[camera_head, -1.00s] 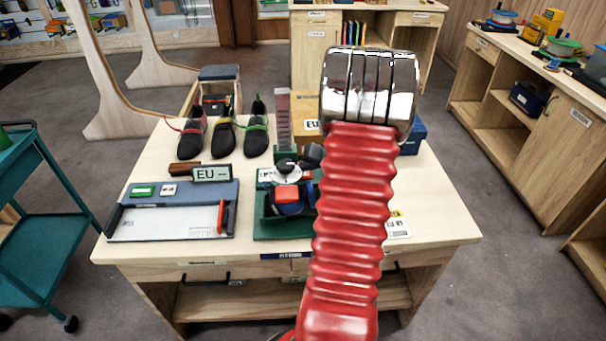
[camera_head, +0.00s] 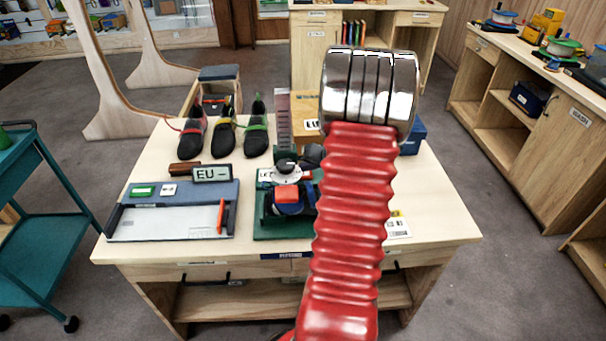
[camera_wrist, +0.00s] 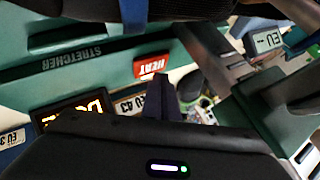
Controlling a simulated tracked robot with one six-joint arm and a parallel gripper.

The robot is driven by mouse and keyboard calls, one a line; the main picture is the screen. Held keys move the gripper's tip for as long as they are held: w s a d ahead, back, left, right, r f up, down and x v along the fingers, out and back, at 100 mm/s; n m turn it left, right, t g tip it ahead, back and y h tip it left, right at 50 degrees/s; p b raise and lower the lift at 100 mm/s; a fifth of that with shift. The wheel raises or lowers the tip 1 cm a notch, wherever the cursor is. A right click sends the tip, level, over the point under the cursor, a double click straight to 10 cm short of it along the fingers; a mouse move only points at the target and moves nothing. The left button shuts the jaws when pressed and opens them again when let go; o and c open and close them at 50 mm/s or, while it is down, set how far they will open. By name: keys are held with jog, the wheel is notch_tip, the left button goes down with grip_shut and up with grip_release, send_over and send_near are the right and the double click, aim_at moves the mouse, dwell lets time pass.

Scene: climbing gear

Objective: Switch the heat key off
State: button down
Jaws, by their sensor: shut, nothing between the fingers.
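The red heat key (camera_wrist: 150,67), marked HEAT, sits on the front of the green stretcher (camera_wrist: 100,62) in the wrist view. My gripper (camera_wrist: 161,84) is shut and empty, with its dark fingertips just below and right of the key. I cannot tell whether they touch it. A dark display (camera_wrist: 75,110) with lit orange characters is lower left of the key. In the head view the green stretcher (camera_head: 262,226) stands mid-table, partly behind my red arm. My gripper is not clearly seen there.
A teal cart (camera_head: 40,220) is at the left. Floor is free to the right.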

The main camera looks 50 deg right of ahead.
aim_at(306, 176)
jog(key=shift+f, duration=0.5)
dwell(0.5)
jog(key=shift+r, duration=0.55)
notch_tip(306, 176, up, 6)
dwell(1.1)
dwell(0.5)
